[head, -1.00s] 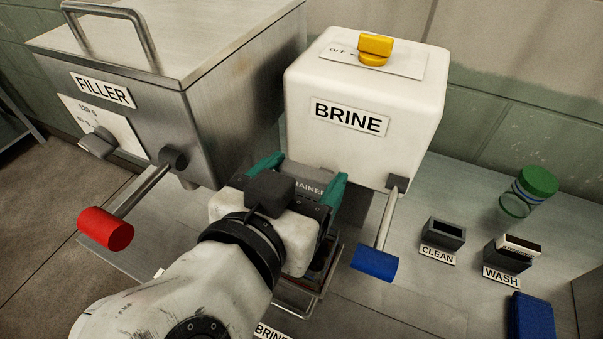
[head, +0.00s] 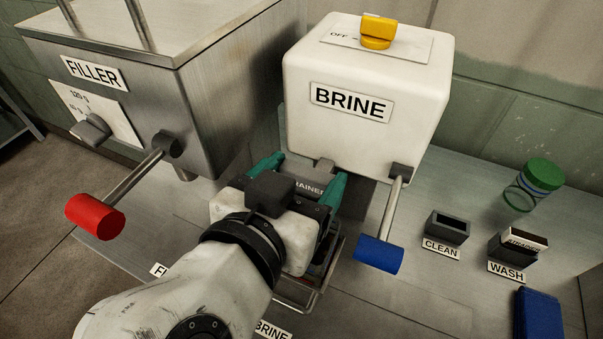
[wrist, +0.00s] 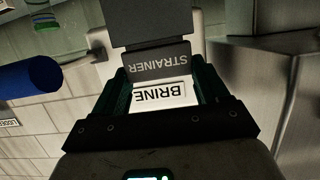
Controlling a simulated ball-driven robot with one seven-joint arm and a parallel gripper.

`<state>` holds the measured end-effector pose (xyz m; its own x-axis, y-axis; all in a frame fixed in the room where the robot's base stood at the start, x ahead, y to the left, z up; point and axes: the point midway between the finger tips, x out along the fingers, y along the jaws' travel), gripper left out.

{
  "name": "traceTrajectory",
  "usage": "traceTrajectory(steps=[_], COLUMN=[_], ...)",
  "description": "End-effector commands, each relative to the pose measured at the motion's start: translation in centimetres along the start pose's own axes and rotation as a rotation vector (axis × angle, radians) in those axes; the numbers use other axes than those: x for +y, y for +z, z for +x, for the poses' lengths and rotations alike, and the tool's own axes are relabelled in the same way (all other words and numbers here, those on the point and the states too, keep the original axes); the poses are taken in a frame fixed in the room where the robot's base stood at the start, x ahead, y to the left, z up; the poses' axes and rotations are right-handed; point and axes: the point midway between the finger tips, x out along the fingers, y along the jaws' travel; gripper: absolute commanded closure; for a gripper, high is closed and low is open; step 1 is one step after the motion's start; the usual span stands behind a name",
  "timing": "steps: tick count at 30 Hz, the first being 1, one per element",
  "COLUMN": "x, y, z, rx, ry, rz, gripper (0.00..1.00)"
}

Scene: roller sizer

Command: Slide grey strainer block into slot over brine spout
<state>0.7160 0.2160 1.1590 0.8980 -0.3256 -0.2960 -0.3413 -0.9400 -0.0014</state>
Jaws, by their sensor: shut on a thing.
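My gripper (head: 302,183) has teal fingers shut on the grey strainer block (head: 307,188), whose STRAINER label shows between them. The block (wrist: 160,62) also shows in the wrist view, in front of the white BRINE tank. The white brine tank (head: 365,135) stands just beyond my gripper. A small grey piece, which may be the brine spout (head: 325,166), shows under the tank's lower front edge, close to the block. The slot is hidden, and I cannot tell whether the block touches it.
The steel filler (head: 215,110) with a red-handled lever (head: 95,216) is at left. The brine lever's blue handle (head: 378,254) hangs close right of my gripper. CLEAN (head: 447,227) and WASH (head: 517,246) holders, a green-lidded jar (head: 541,177) and a blue object (head: 537,315) are at right.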

Motion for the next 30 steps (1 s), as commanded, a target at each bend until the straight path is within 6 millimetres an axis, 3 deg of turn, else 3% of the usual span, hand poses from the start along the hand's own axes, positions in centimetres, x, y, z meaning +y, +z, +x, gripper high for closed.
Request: traceTrajectory(steps=[5,6,13,23,30], x=[0.0,0.0,0.0,0.0,-0.1], y=[0.5,0.4,0.3,0.4,0.4], z=[0.1,0.1,0.1,-0.3,-4.1], rx=[0.0,0.0,0.0,0.0,0.002], ry=[0.0,0.0,0.0,-0.001,-0.005], rz=[0.0,0.0,0.0,0.001,0.002], gripper=[0.57,0.24,0.02,0.0,0.0])
